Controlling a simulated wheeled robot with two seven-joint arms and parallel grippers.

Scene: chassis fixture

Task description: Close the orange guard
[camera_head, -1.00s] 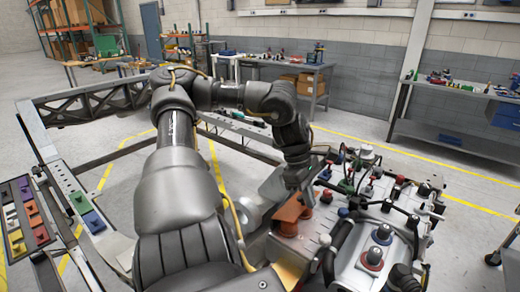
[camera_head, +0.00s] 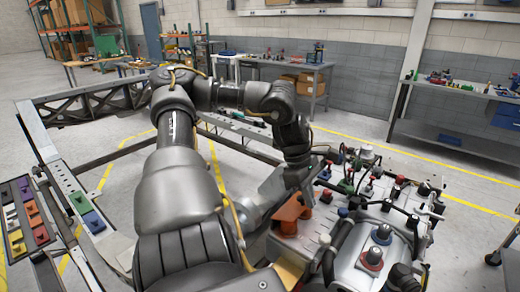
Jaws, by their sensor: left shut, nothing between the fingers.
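The orange guard (camera_head: 289,214) sits on the near left part of the light metal chassis fixture (camera_head: 290,246). It looks tilted, with its upper edge raised towards my gripper. My left gripper (camera_head: 304,198) points down at the guard's far right edge, close to it or touching; I cannot tell which. Its fingers are small and dark here and look shut with nothing held. My left arm covers the fixture's left side. My right gripper does not show.
Several coloured knobs, levers and dark hoses crowd the fixture right of the guard, including a red-based knob (camera_head: 372,257) and a blue knob (camera_head: 343,212). A tray of coloured blocks (camera_head: 18,246) lies at the far left.

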